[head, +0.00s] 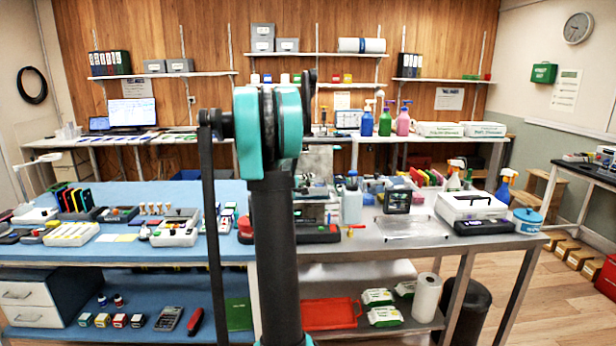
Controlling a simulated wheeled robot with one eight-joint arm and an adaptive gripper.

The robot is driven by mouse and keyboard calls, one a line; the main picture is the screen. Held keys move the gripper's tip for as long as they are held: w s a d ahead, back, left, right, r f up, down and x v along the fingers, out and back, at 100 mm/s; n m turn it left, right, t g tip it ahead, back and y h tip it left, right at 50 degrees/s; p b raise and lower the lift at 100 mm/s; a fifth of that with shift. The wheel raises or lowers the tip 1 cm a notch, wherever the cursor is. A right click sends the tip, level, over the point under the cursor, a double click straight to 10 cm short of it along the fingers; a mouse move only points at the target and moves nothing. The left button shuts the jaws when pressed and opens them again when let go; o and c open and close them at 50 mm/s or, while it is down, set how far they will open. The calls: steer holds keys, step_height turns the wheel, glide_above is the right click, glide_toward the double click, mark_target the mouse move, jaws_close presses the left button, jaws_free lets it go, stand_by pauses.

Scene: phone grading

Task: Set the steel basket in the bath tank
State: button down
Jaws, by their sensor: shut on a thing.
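My gripper cannot be made out in the head view; my own dark arm column and teal joints fill the middle and hide what is behind them. A white box-shaped unit (470,209) stands at the right end of the steel bench, with a dark handle-like shape on top; it may be the bath tank, but its inside cannot be seen. I cannot pick out the steel basket with certainty. A grey, shiny upright surface (318,160) shows just right of my arm, partly hidden, and I cannot tell what it is.
The steel bench (370,257) also carries a clear flat tray (412,229), a white bottle (351,201), a small black device (397,197) and a blue tub (527,220). The blue-topped bench (120,254) at left is crowded at its back and clearer in front.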

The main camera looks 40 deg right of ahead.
step_height(320, 180, down, 9)
steer(key=shift+r, duration=0.2)
stand_by(0.7)
steer(key=shift+s+f, duration=0.1)
steer(key=shift+s+d, duration=0.15)
steer(key=shift+s, duration=0.15)
stand_by(0.6)
steer(key=shift+d+f, duration=0.1)
steer(key=shift+f, duration=0.1)
stand_by(0.6)
steer(key=c, duration=1.9)
jaws_free()
steer(key=shift+o, duration=1.3)
steer(key=shift+d+f, duration=0.15)
steer(key=shift+o, duration=1.1)
steer(key=shift+w, duration=0.1)
